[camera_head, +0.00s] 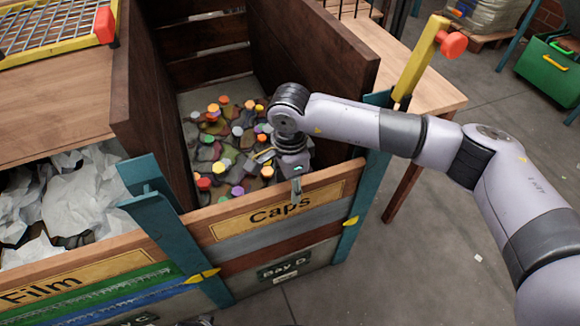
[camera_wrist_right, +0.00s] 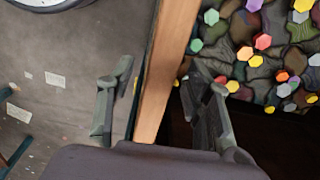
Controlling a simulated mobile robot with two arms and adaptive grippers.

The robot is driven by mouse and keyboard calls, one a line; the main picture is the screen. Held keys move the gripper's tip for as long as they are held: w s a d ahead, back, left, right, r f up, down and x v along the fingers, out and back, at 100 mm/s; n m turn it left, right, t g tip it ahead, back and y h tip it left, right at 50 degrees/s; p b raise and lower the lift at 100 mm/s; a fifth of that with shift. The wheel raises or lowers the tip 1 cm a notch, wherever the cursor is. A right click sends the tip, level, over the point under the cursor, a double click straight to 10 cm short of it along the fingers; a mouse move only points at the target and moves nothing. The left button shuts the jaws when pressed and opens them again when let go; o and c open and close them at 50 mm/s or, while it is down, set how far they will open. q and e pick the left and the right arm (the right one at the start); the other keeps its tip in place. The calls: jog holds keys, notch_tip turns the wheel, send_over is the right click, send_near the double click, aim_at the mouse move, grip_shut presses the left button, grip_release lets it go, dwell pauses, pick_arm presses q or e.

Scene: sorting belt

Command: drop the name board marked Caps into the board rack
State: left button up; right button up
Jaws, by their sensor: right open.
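The name board marked Caps (camera_head: 235,228) spans the front of a bin between two teal posts (camera_head: 170,235), above grey and red-brown boards. Its yellow label faces outward. My right gripper (camera_head: 294,178) is at the board's top edge, right of its middle. In the right wrist view, the open fingers (camera_wrist_right: 160,108) stand on either side of the board's wooden top edge (camera_wrist_right: 170,65), one outside and one inside the bin. Gaps show between fingers and board. The teal posts may be the board rack; I cannot tell for sure. My left gripper is not in view.
The bin holds many coloured caps (camera_head: 225,140) between dark wooden walls (camera_head: 310,65). A board marked Film (camera_head: 100,275) fronts the neighbouring bin of white paper. A yellow post with an orange knob (camera_head: 420,60) stands at the right. Floor (camera_head: 430,250) is clear at front right.

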aim_at(290, 196)
notch_tip(290, 196, down, 4)
jog(key=shift+f, duration=0.65)
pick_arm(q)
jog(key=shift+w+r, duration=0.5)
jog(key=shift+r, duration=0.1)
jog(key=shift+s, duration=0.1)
pick_arm(e)
jog(key=shift+c, duration=0.3)
jog(key=shift+c, duration=0.6)
grip_shut()
